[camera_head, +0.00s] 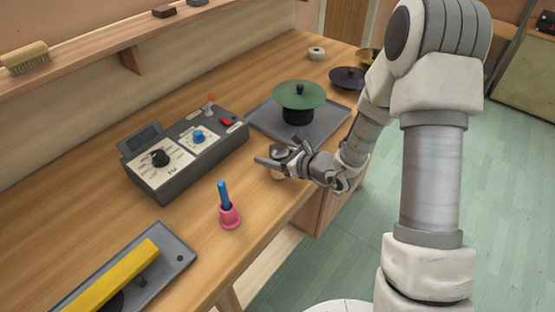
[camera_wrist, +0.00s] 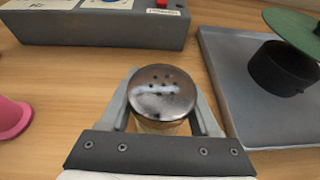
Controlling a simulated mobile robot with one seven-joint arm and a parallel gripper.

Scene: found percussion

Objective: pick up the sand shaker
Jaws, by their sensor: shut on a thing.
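The sand shaker (camera_wrist: 161,92) has a round shiny metal cap with several dark holes and a pale body below it. In the wrist view it stands between the two fingers of my gripper (camera_wrist: 165,112), which are shut on it from both sides. In the head view my gripper (camera_head: 277,164) is over the wooden bench near its front edge, and the shaker (camera_head: 278,174) is partly hidden by the fingers. I cannot tell whether its base touches the bench.
A grey control box (camera_head: 185,150) with knobs stands left of my gripper. A grey tray (camera_head: 325,125) holds a black pot with a green disc lid (camera_head: 299,95). A pink cup (camera_head: 229,216) with a blue handle and a tray with a yellow bar (camera_head: 115,275) are nearer.

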